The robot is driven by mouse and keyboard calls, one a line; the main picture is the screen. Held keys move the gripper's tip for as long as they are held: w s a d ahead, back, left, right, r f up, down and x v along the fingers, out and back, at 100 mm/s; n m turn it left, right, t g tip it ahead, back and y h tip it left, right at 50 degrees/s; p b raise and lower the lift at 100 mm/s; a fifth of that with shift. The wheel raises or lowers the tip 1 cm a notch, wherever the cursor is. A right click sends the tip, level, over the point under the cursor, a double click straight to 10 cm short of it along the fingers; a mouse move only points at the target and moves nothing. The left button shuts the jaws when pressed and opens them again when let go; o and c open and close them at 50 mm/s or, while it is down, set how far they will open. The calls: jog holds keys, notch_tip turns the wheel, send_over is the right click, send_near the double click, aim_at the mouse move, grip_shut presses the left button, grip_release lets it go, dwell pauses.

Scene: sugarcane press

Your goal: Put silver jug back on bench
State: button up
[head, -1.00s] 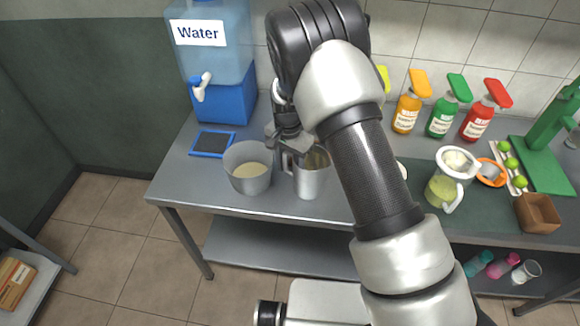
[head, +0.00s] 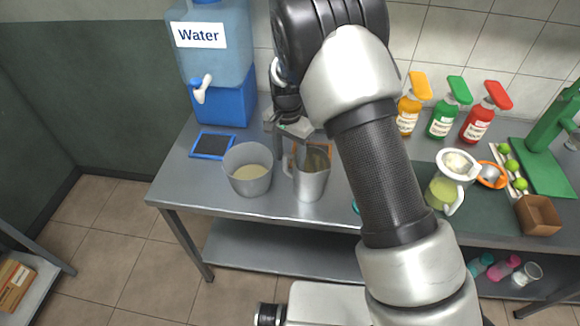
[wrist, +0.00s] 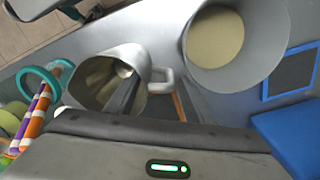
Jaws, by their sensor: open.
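The silver jug (head: 311,185) stands upright on the grey metal bench (head: 215,200), just right of a grey bucket of pale liquid (head: 248,180). In the wrist view the jug (wrist: 85,80) shows its open mouth, with its handle (wrist: 160,76) toward the bucket. My gripper (head: 294,131) is open above and behind the jug's handle side. In the wrist view its two dark fingers (wrist: 157,95) are apart, one across the jug's mouth and one past the handle. Whether they touch the jug cannot be told.
A blue water dispenser (head: 222,105) and a blue-framed dark pad (head: 212,145) are at the back left. A clear jug of green juice (head: 442,190), syrup bottles (head: 441,122) and a wooden box (head: 537,214) are to the right. Striped straws (wrist: 37,112) stand near the jug.

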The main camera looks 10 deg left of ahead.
notch_tip(320, 180, up, 6)
jog(key=shift+r, duration=0.25)
jog(key=shift+d+r, duration=0.15)
jog(key=shift+r, duration=0.25)
jog(key=s+d+r+n+t, duration=0.1)
jog(key=s+d+r, duration=0.25)
jog(key=r, duration=0.25)
jog(key=s+d+r+y, duration=0.1)
jog(key=s+d+r, duration=0.1)
jog(key=d+r, duration=0.25)
jog(key=s+d+r+n+t, duration=0.1)
jog(key=s+d+r, duration=0.15)
jog(key=r, duration=0.35)
jog(key=s+d+r+n+t, duration=0.1)
jog(key=s+d+r+n, duration=0.1)
jog(key=s+d, duration=0.3)
jog(key=s+d+r+n+t, duration=0.2)
jog(key=s+d, duration=0.3)
jog(key=s, duration=0.8)
jog(key=shift+r+t+h, duration=0.3)
jog(key=shift+r+h, duration=0.1)
jog(key=shift+r, duration=0.25)
jog(key=shift+d, duration=0.1)
